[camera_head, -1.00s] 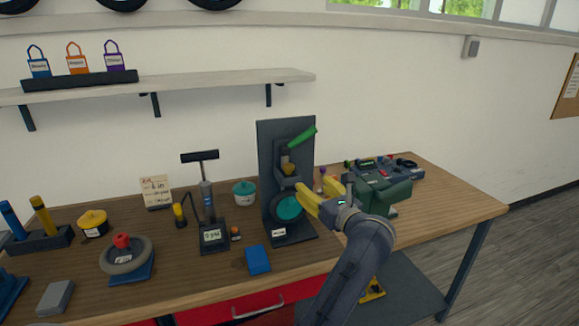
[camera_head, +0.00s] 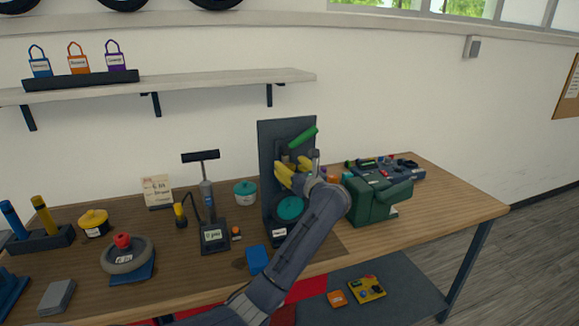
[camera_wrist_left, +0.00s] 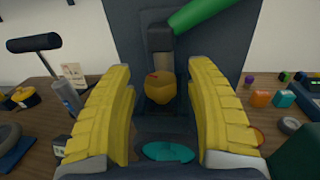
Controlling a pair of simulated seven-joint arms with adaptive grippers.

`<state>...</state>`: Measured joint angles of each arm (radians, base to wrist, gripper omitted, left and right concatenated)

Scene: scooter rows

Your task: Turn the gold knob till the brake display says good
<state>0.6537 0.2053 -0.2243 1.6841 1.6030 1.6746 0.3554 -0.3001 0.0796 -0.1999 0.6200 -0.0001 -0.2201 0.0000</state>
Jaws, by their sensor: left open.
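The gold knob (camera_wrist_left: 161,88) sits below the stem of a green lever (camera_wrist_left: 205,15) in the left wrist view, with a small red mark on its top. It is mounted on the dark upright brake stand (camera_head: 270,140). My left gripper (camera_head: 293,174) has yellow fingers and is open in front of the stand. In the wrist view its fingers (camera_wrist_left: 160,110) are spread to either side of the knob, apart from it. A teal disc (camera_head: 290,209) is low on the stand. A small white display or label (camera_head: 279,232) on the stand's base is too small to read. My right gripper is out of view.
A pump with a gauge (camera_head: 212,235) stands left of the brake stand, and a blue block (camera_head: 258,260) lies in front. A wheel (camera_head: 126,255) and tool tray (camera_head: 385,166) are farther off.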

